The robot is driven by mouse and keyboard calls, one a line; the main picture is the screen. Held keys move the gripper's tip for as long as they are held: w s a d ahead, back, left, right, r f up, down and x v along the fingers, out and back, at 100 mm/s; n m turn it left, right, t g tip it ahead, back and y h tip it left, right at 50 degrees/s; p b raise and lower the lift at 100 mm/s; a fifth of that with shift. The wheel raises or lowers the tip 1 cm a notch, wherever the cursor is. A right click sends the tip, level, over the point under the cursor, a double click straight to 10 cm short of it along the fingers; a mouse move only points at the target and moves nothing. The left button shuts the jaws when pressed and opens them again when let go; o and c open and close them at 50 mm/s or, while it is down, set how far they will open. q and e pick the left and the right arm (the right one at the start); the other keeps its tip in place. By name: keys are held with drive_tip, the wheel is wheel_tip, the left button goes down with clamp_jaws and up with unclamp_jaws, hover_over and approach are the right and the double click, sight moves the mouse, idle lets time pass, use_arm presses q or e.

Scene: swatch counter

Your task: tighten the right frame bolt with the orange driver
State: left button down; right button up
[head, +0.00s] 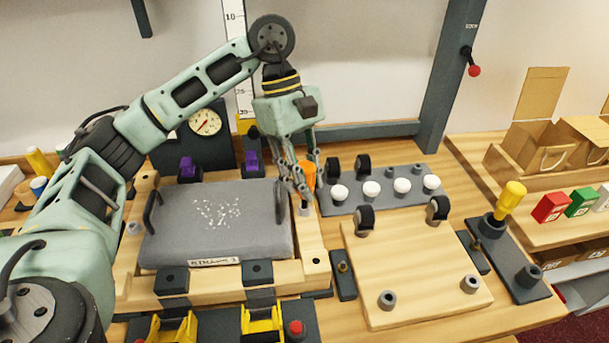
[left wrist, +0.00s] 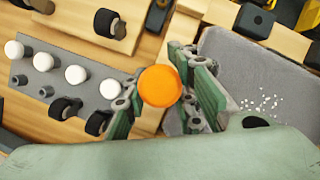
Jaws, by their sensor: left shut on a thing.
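My left gripper (head: 303,190) is shut on the orange driver (head: 307,173), which it holds upright over the right rail of the wooden frame (head: 312,240). In the left wrist view the round orange driver top (left wrist: 160,86) shows between the fingers. A small grey piece (head: 305,209), perhaps the right frame bolt, shows just below the fingertips; whether the driver tip touches it is hidden. A similar grey bolt (head: 134,228) is on the left rail. A grey slab (head: 215,235) with white specks lies in the frame. My right gripper is not in view.
Close to the right, a grey rack (head: 383,203) holds white knobs and black wheels. A wooden board (head: 410,275) with wheels stands before it. A yellow-handled driver (head: 509,198) stands in a dark holder. Purple clamps (head: 187,168) are behind, yellow clamps (head: 262,320) in front.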

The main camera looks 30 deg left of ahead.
use_arm(q)
drive_tip(key=m, duration=0.1)
drive_tip(key=m+g, duration=0.1)
drive_tip(key=m, duration=0.1)
drive_tip(key=shift+d+f+y+b, duration=0.1)
drive_tip(key=shift+d+y+b, duration=0.1)
drive_tip(key=shift+y+b, duration=0.1)
drive_tip(key=m+p, duration=0.1)
drive_tip(key=m, duration=0.1)
drive_tip(key=m+g+y+p, duration=0.1)
drive_tip(key=p, duration=0.1)
drive_tip(key=m+p, duration=0.2)
drive_tip(key=shift+r+m+y, duration=0.3)
drive_tip(key=shift+r+y, duration=0.05)
drive_tip(key=shift+y, duration=0.05)
drive_tip(key=shift+s+f+m+g+y+p, duration=0.1)
drive_tip(key=shift+f+m+g+y+p, duration=0.2)
drive_tip(key=shift+m, duration=0.5)
drive_tip(key=c, duration=1.7)
unclamp_jaws()
drive_tip(key=shift+d, duration=0.1)
drive_tip(key=shift+o, duration=0.2)
